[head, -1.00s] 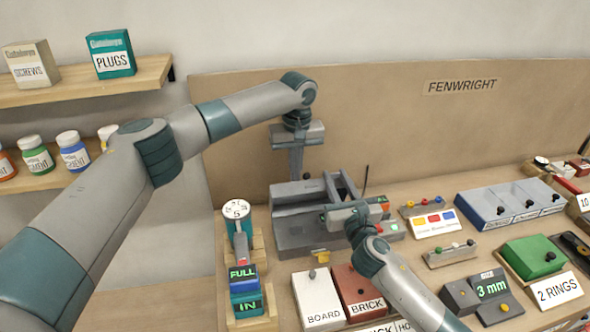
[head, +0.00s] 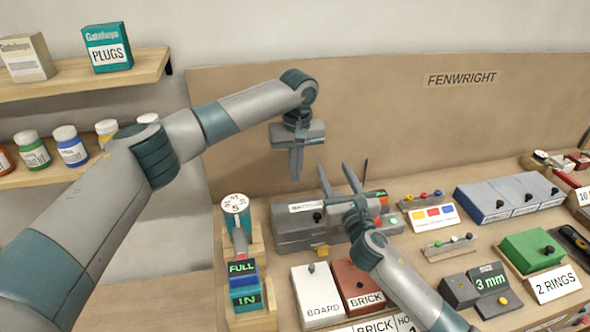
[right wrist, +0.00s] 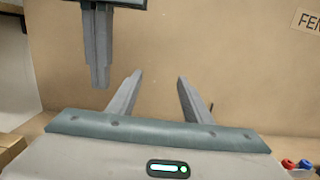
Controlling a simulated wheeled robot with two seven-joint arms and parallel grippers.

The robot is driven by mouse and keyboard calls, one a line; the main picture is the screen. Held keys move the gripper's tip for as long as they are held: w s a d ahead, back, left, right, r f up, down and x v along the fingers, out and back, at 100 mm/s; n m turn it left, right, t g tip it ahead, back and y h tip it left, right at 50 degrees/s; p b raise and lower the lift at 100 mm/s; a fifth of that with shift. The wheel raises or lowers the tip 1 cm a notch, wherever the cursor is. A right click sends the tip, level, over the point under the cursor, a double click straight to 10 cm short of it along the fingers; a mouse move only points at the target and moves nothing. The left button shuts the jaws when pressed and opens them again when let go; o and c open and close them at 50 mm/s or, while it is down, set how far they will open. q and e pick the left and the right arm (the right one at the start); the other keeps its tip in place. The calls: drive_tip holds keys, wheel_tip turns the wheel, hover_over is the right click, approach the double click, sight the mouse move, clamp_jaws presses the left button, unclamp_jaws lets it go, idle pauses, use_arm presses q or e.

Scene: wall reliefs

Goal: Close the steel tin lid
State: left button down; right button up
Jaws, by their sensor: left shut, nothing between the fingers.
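The steel tin (head: 290,240) is a grey box in the middle of the bench in the head view. Its lid (head: 288,217), with a pale label and a black knob, lies down over it and looks closed. My right arm covers part of its right side. My left gripper (head: 296,176) is shut and empty, pointing down above the back of the tin. My right gripper (head: 333,168) is open and empty, fingers pointing up and away at the tin's right side. The right wrist view shows its spread fingers (right wrist: 160,76) and my left gripper (right wrist: 98,82) to their left.
White BOARD (head: 318,308) and red BRICK (head: 357,288) boxes stand in front of the tin. A dial-topped can (head: 236,206) stands at left. Blue boxes (head: 508,197) and a green box (head: 533,249) are at right. A brown back panel (head: 390,120) rises behind.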

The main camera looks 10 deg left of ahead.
drive_tip(key=shift+s+d+r, duration=0.1)
drive_tip(key=shift+s, duration=0.25)
drive_tip(key=v, duration=1.1)
drive_tip(key=shift+s+d, duration=0.1)
drive_tip(key=shift+d, duration=0.1)
